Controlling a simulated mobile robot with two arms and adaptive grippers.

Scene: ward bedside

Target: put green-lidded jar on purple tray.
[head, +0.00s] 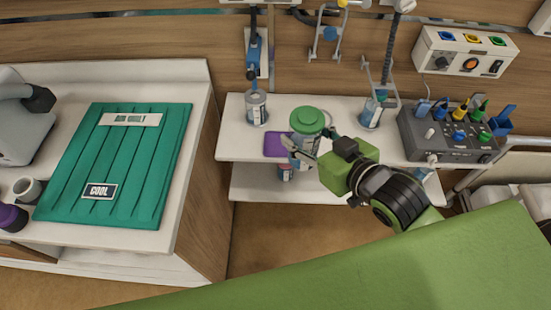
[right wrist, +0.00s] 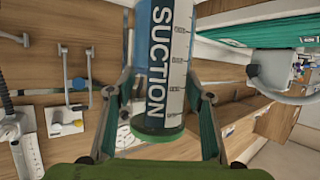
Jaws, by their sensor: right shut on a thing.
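The green-lidded jar (head: 306,122) is upright in the head view, in front of the right part of the purple tray (head: 274,146). The tray lies flat on the white shelf; its right side is hidden by the jar and gripper. My right gripper (head: 306,147) is shut on the jar's body from the right. I cannot tell whether the jar's base touches the tray or hangs above it. In the right wrist view the jar (right wrist: 160,65), marked SUCTION, sits between the fingers of the right gripper (right wrist: 163,82). My left gripper is out of view.
A grey box with coloured plugs (head: 450,135) stands right. A teal cool box lid (head: 120,165) lies on the left counter. A green surface (head: 400,260) fills the foreground.

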